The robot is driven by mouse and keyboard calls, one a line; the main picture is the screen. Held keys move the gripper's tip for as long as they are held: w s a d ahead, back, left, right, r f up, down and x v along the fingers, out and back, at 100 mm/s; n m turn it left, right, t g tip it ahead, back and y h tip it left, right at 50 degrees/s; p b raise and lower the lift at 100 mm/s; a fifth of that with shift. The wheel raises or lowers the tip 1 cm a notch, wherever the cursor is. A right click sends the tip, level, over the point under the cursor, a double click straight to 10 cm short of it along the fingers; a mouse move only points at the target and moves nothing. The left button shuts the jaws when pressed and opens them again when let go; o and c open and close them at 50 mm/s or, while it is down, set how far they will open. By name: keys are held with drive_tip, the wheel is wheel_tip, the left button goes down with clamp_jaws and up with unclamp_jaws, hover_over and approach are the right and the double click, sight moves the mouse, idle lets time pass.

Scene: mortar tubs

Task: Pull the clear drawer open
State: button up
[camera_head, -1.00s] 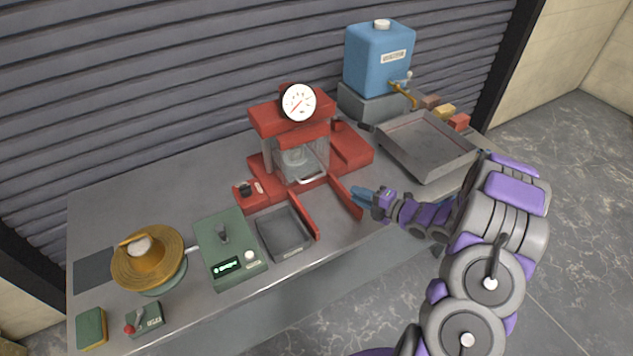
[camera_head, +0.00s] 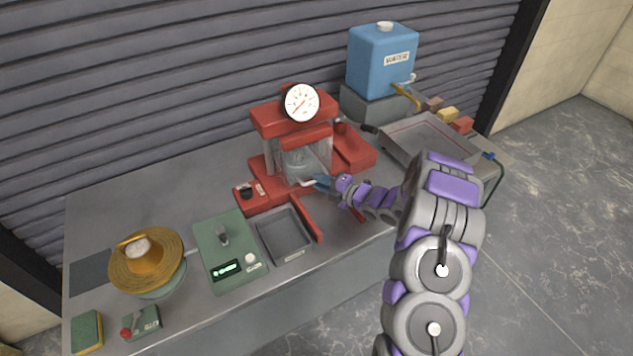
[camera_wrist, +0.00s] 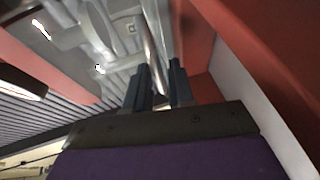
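The clear drawer (camera_head: 301,164) sits inside the red press in the middle of the bench, with a pale bar handle (camera_head: 306,183) low on its front. It fills the upper left of the wrist view (camera_wrist: 95,40). My gripper (camera_head: 314,181) is at the handle, reaching in from the right. In the wrist view the metal handle bar (camera_wrist: 150,50) runs down between my two dark blue fingers (camera_wrist: 160,80). The fingers are apart, with a gap still showing beside the bar. Whether either finger touches the bar is hard to tell.
The red press (camera_head: 268,119) has a gauge on top and red rails in front, close to my gripper. A grey tray (camera_head: 290,257) and green scale (camera_head: 222,240) stand left of the rails. A large metal tray (camera_head: 433,166) lies to the right.

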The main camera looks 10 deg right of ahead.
drive_tip(key=shift+x, duration=1.05)
drive_tip(key=shift+c, duration=0.4)
clamp_jaws()
drive_tip(key=shift+s, duration=0.1)
